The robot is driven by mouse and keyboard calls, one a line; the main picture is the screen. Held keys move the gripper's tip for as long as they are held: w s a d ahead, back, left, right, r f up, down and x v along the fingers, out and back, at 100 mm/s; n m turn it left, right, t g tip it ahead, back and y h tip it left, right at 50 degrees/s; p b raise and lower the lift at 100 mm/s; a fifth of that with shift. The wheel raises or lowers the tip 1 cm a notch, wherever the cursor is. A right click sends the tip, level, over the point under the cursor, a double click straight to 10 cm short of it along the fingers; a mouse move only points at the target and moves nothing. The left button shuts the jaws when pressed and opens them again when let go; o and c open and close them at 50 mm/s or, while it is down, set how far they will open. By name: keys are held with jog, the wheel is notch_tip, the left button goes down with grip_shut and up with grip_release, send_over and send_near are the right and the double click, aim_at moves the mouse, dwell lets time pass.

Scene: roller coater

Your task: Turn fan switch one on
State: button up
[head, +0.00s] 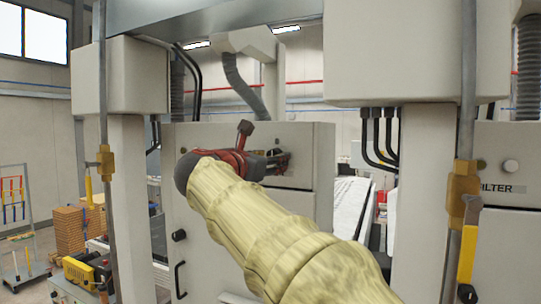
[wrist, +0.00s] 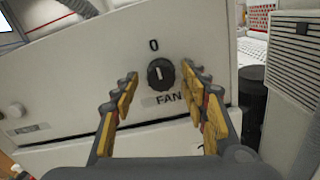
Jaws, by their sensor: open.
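A black round fan knob (wrist: 160,74) sits on a white panel in the wrist view, with "0" above it and "FAN" below. Its white mark stands about upright, toward the "0". My gripper (wrist: 161,71) is open, with one yellow-padded finger left of the knob and one right of it. The right fingertips look very close to the knob; I cannot tell whether they touch. In the head view my gripper (head: 277,160) is at the front of a grey cabinet (head: 300,204), and my wrist and arm hide the knob.
A white button (wrist: 15,110) with a blurred label is left on the panel. A dark cylinder (wrist: 252,105) stands to the right in the wrist view. In the head view, vertical pipes with yellow-handled valves (head: 464,190) and grey posts (head: 130,200) flank my arm.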

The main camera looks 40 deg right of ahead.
jog(key=shift+d, duration=0.3)
jog(key=shift+c, duration=0.5)
jog(key=c, duration=1.1)
